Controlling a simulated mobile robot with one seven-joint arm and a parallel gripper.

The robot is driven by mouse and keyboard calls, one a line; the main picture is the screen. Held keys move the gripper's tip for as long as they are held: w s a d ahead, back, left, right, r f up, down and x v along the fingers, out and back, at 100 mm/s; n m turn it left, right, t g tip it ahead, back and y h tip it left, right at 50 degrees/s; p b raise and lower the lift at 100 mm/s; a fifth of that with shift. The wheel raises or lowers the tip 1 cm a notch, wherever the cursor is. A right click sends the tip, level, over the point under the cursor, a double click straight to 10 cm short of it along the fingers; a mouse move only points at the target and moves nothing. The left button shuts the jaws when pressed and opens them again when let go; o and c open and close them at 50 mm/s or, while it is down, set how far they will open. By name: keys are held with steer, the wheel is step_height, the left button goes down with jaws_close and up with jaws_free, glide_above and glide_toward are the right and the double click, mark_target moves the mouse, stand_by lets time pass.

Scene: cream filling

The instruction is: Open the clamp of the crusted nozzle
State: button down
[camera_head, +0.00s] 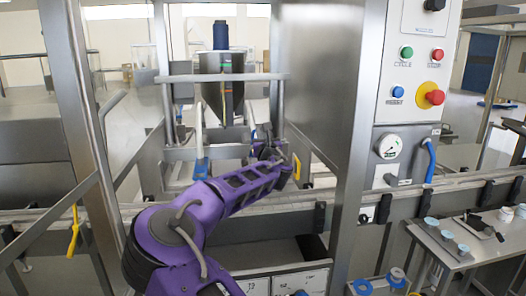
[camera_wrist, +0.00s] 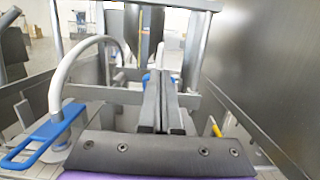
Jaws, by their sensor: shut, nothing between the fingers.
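My purple arm reaches into the steel machine frame. My gripper (camera_head: 268,150) is dark, small and partly hidden by the machine parts in the head view. In the wrist view my gripper (camera_wrist: 158,76) is shut, its two grey fingers together and empty, pointing forward. A blue clamp handle (camera_wrist: 38,142) lies to the left of the fingers, apart from them, beside a curved white hose (camera_wrist: 62,80). A blue piece under a white tube (camera_head: 201,168) shows left of my gripper in the head view. I cannot tell whether the clamp is open, or see any crust.
A steel hopper (camera_head: 222,95) stands behind a crossbar (camera_head: 220,77). A steel panel (camera_head: 322,75) closes the right side. A control box (camera_head: 408,65) with buttons and a side table (camera_head: 465,245) with small cups are further right. Yellow handles (camera_head: 297,167) show near the gripper.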

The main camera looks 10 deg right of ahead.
steer(key=w+r, duration=0.2)
steer(key=shift+w+r+g, duration=0.15)
steer(key=shift+w+g, duration=0.15)
steer(key=shift+w, duration=0.05)
stand_by(1.1)
